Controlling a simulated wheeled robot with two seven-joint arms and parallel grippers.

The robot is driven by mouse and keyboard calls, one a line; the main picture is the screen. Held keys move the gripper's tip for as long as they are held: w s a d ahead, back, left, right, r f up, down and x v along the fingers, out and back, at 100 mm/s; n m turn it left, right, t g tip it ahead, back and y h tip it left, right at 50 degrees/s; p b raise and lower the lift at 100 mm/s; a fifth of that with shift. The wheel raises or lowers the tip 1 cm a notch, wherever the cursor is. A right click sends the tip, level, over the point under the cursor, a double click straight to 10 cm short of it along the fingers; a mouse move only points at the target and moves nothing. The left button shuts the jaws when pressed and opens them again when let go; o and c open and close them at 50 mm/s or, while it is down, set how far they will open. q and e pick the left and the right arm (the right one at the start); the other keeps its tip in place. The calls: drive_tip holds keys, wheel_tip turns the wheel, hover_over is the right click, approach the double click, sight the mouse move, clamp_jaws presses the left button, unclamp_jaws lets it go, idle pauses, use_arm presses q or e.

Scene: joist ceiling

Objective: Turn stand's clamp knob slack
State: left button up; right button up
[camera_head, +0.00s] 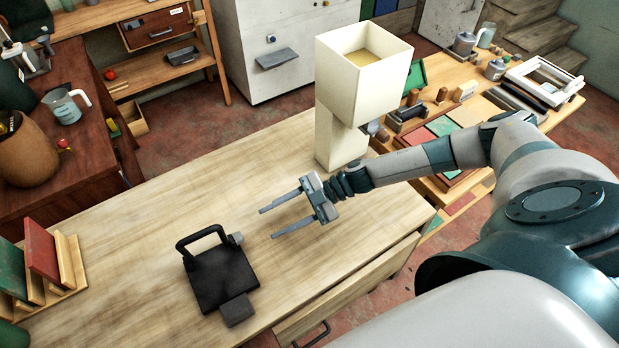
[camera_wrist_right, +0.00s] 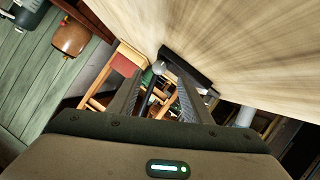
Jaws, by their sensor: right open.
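The stand (camera_head: 222,278) is a black plate with an upright looped bar, resting on the wooden table. A small grey clamp knob (camera_head: 237,239) sits at the right end of the bar. My right gripper (camera_head: 268,223) is open and empty, to the right of the knob and apart from it, its two fingers pointing left toward the stand. In the right wrist view, the fingers (camera_wrist_right: 160,84) are spread; the round grey knob (camera_wrist_right: 158,67) shows just beyond them, beside the dark stand (camera_wrist_right: 188,66). My left gripper is out of view.
A tall cream hopper-like box (camera_head: 341,148) stands at the table's back right, near my right forearm. A wooden rack (camera_head: 66,263) with books stands at the left. A drawer (camera_head: 345,290) is under the front edge.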

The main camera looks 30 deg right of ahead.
drive_tip(key=b+v, duration=0.2)
drive_tip(key=v, duration=0.7)
drive_tip(key=shift+d, duration=0.2)
drive_tip(key=shift+c, duration=1.4)
drive_tip(key=shift+a, duration=0.1)
